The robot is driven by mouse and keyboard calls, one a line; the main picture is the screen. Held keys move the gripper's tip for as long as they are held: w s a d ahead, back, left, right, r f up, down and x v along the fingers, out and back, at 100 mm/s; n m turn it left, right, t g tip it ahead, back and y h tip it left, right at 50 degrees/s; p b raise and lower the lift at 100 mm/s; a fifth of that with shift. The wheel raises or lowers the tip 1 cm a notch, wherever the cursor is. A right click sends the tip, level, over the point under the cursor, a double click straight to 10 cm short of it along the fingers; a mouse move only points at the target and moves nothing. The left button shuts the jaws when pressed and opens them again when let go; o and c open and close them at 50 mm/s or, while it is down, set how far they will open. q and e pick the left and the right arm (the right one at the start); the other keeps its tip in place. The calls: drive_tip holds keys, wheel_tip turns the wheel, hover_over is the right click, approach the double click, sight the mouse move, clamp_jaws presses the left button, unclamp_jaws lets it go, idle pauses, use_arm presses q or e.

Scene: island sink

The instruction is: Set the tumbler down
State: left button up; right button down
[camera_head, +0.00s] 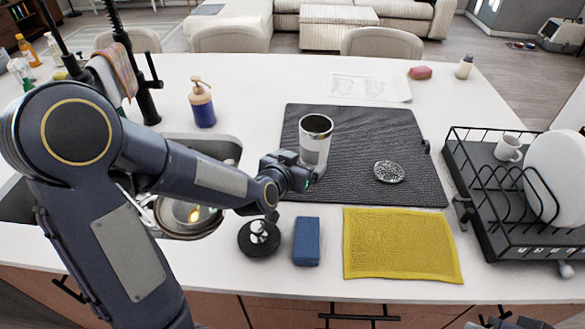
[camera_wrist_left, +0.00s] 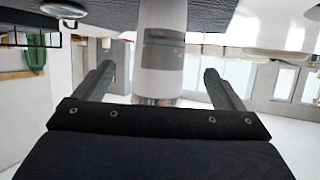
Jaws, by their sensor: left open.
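The tumbler (camera_head: 315,135), white and silver with a grey band, stands upright on the dark drying mat (camera_head: 380,130), near its left side. My left gripper (camera_head: 310,180) is low at the tumbler's near side. In the left wrist view the tumbler (camera_wrist_left: 162,55) appears upside down between the two open fingers (camera_wrist_left: 160,85). A gap shows on each side, so the fingers are around it but not closed on it. The tumbler's base is partly hidden by the gripper in the head view. A dark part, likely my right gripper (camera_head: 505,322), shows at the bottom edge; its jaws are unclear.
A round metal strainer (camera_head: 389,171) lies on the mat. A yellow cloth (camera_head: 400,245), blue sponge (camera_head: 306,242) and black-based item (camera_head: 259,238) are in front. A dish rack (camera_head: 500,225) with a mug and plate stands right. The sink (camera_head: 215,148) and soap bottle (camera_head: 202,105) are left.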

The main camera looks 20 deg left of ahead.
use_arm(q)
drive_tip(key=s+a+r+n+g+h, duration=0.1)
drive_tip(key=s+g, duration=0.3)
drive_tip(key=s, duration=1)
drive_tip(key=s+a+r+n+g+h, duration=0.1)
drive_tip(key=s+n+g, duration=0.1)
drive_tip(key=s, duration=1.2)
drive_tip(key=shift+s+a+r+g, duration=0.2)
drive_tip(key=shift+a+g, duration=0.1)
drive_tip(key=shift+g, duration=0.6)
